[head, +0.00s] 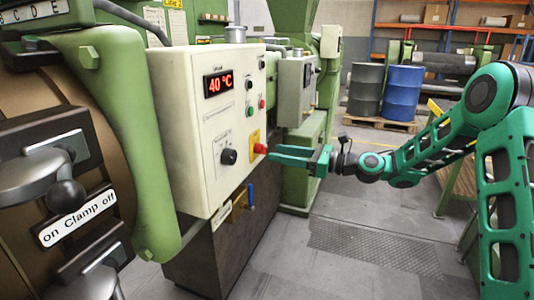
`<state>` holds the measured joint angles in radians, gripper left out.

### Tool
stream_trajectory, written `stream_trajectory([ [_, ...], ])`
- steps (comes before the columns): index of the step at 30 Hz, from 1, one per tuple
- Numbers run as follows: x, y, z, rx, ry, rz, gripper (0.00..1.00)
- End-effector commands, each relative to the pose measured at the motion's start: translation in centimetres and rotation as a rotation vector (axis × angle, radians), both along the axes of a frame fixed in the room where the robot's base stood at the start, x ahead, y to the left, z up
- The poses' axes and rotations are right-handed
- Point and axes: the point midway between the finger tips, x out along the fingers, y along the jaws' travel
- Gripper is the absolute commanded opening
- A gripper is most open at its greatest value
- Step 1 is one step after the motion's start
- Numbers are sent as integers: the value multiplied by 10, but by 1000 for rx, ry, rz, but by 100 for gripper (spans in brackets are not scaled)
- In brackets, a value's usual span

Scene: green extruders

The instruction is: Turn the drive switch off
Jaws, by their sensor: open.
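The cream control panel (190,130) faces me left of centre, with a red 40 °C display (218,84) at its top. On its lower part are a black rotary knob (228,157) and a red mushroom button (260,148) on a yellow plate. A yellow and blue switch (239,203) sits below the panel's lower edge. The labels are too small to read, so I cannot tell which control is the drive switch. My green gripper (277,155) is open and empty, reaching in from the right. Its fingertips appear just right of the red button; contact cannot be told.
A green machine with a "Clamp on/off" lever (66,194) fills the left side. A smaller grey control box (296,90) stands behind the panel. Blue and grey drums (403,93) stand on a pallet at the back. The floor below my arm is clear, with a metal grate (375,248).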

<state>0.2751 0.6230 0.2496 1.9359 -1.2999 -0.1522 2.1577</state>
Motion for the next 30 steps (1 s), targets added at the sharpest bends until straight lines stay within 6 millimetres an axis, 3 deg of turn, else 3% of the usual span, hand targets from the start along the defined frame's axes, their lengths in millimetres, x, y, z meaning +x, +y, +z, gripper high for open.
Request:
stream_trajectory([
  [3,6,21,0,0,-1,3,45],
  [9,15,43,0,-1,-1,1,45],
  [22,19,51,0,-2,-2,-1,45],
  [27,19,51,0,-2,-2,-1,7],
  [30,19,46,0,-2,0,-1,4],
])
